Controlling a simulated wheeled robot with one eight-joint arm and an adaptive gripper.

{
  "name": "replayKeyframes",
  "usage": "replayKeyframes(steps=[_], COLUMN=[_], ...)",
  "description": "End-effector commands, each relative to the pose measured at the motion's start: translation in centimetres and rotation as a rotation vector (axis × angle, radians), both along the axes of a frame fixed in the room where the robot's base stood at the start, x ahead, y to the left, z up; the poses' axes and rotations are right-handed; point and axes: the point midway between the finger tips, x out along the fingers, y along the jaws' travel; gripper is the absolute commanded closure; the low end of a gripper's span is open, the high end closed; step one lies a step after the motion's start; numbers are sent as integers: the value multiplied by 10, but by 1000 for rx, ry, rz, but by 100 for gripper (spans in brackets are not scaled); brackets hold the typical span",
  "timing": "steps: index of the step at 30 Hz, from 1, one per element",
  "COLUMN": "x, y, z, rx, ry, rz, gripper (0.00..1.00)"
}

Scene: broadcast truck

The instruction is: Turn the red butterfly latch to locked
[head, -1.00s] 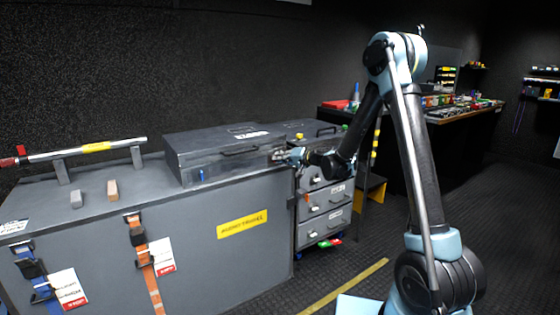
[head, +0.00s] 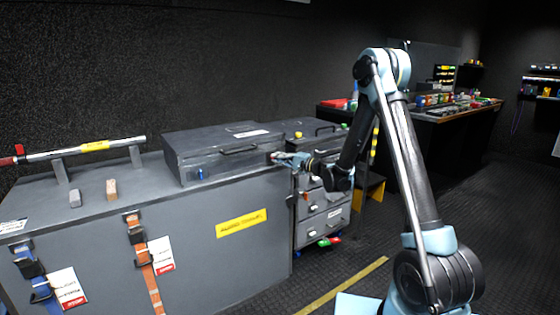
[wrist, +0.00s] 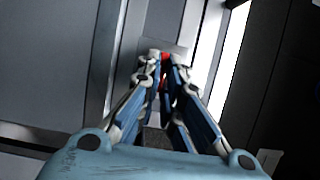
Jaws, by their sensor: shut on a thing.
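The grey case (head: 181,165) lies on the large grey trunk with its lid down. The red butterfly latch is at the right end of the case's front and is mostly hidden by my gripper in the head view. In the wrist view, a small bit of the red latch (wrist: 165,57) shows between the fingertips, in front of a grey plate (wrist: 180,48). My gripper (head: 275,157) is shut on the red latch, and its fingers (wrist: 163,66) nearly meet there. I cannot tell the latch's angle. A blue latch (head: 200,174) sits on the case's front left.
The trunk (head: 185,245) carries a yellow label and straps. A bar on posts (head: 70,153) and two small blocks stand left of the case. A drawer cabinet (head: 322,215) is right of the trunk, close under my arm. Open floor lies in front.

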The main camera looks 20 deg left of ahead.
Motion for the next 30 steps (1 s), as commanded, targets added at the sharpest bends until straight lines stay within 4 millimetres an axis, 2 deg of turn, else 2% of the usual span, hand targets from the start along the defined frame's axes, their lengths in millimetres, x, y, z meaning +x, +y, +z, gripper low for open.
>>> replayKeyframes(steps=[14,15,17,30], x=[3,3,3,-1], y=[3,3,3,-5], z=[0,0,0,0], rx=[7,7,7,7], ry=[9,9,9,8], rz=[-2,-2,-2,-2], gripper=[100,84,73,73])
